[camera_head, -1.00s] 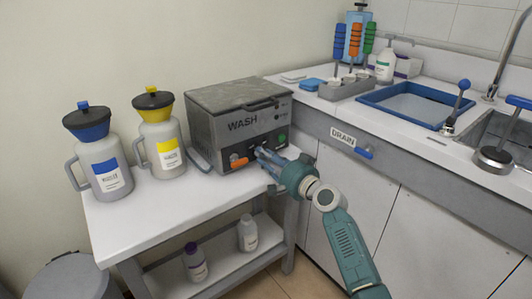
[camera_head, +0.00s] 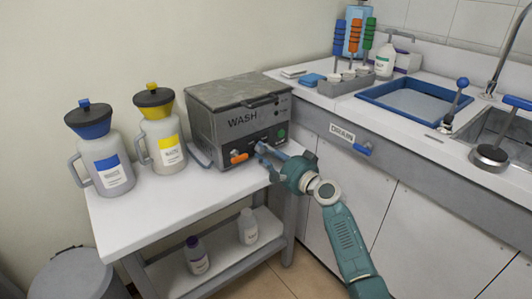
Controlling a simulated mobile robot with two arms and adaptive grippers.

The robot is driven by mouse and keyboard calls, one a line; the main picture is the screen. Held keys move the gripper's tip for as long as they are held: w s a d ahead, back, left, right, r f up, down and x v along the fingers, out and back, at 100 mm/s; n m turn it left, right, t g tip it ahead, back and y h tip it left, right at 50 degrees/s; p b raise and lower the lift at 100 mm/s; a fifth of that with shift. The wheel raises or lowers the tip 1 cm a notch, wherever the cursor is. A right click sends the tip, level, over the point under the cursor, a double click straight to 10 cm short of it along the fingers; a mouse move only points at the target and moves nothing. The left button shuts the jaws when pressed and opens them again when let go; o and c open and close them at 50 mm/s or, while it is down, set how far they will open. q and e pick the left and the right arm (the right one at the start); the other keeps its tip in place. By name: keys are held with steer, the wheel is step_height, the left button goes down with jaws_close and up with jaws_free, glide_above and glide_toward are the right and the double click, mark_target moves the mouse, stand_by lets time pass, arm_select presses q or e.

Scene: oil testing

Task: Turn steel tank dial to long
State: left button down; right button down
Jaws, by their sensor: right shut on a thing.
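The steel tank (camera_head: 222,137) is a grey box marked WASH with a closed lid, standing at the back of the white side table. My right gripper (camera_head: 262,148) is at the tank's front panel, between the orange handle and the green button. Its fingers are closed on a small part there, which seems to be the dial. The fingers hide the dial, so its setting cannot be read. My left gripper is not in view.
A blue-capped jug (camera_head: 103,163) and a yellow-capped jug (camera_head: 160,137) stand left of the tank. Two small bottles sit on the lower shelf (camera_head: 222,259).

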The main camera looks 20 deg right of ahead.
steer(key=shift+a+f, duration=0.15)
steer(key=shift+f, duration=0.05)
steer(key=c, duration=1.5)
jaws_free()
steer(key=shift+r, duration=0.1)
steer(key=v, duration=1.2)
